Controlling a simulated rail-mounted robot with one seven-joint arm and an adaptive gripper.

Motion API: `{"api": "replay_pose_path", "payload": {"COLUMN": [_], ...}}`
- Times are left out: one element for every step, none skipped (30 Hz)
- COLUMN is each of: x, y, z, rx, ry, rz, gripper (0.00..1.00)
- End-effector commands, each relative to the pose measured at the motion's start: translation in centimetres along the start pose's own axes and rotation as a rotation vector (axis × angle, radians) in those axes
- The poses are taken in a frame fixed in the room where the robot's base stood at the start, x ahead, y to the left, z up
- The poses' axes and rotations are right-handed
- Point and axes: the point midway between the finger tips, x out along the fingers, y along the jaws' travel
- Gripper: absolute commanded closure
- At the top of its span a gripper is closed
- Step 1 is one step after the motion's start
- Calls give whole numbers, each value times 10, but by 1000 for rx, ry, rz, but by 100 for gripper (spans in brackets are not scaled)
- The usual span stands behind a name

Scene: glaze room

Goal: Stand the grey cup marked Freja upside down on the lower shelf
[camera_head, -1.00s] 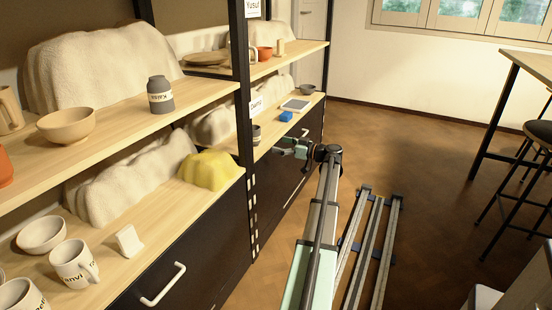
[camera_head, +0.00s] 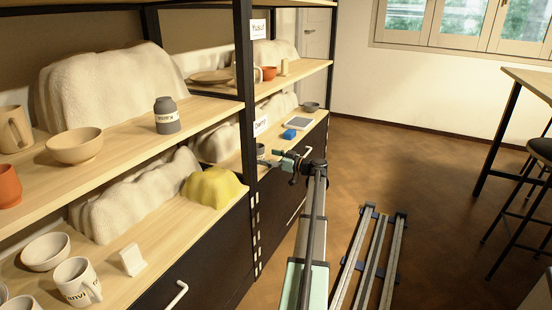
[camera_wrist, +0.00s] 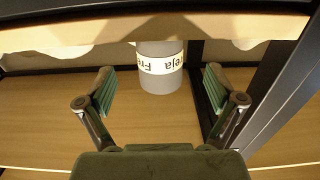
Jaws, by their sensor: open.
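The grey cup marked Freja (camera_wrist: 162,81) stands on the lower shelf (camera_wrist: 45,110), just past my fingertips in the wrist view. Its white band's lettering looks upside down there. The shelf edge above hides the cup's upper end. My gripper (camera_wrist: 160,88) is open, a finger on either side of the cup's line, with clear gaps and nothing between the fingers. In the head view, my gripper (camera_head: 271,159) reaches in at the lower shelf, close to the small dark cup (camera_head: 260,149) by the post.
A dark post (camera_wrist: 278,95) stands close right of my fingers in the wrist view. The upper shelf edge (camera_wrist: 75,36) runs above. In the head view, a blue block (camera_head: 289,134), a tablet-like object (camera_head: 298,123) and a bowl (camera_head: 311,106) lie farther along the lower shelf.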

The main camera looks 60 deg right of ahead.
Motion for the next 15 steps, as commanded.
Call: {"api": "replay_pose_path", "payload": {"x": [6, 9, 14, 17, 20, 25, 27, 30, 33, 35, 38, 40, 42, 44, 46], "y": [1, 1, 1, 1, 0, 0, 0, 1, 1, 1, 1, 1, 1, 0, 0], "z": [3, 3, 3, 3, 3, 2, 2, 2, 2, 2, 2, 2, 2, 2, 1], "rx": [-1, -1, -1, -1, -2, -2, -2, -2, -2, -1, -1, -1, -1, -1, -1], "ry": [0, 0, 0, 0, 0, 0, 0, 0, 0, 0, 0, 0, 0, 0, 0], "rz": [0, 0, 0, -1, -1, -1, -1, 0, 0, 0, 0, 0, 0, 0, 0], "gripper": [7, 7, 7, 7, 7, 7, 7, 7, 7, 7, 7, 7, 7, 7, 7]}}
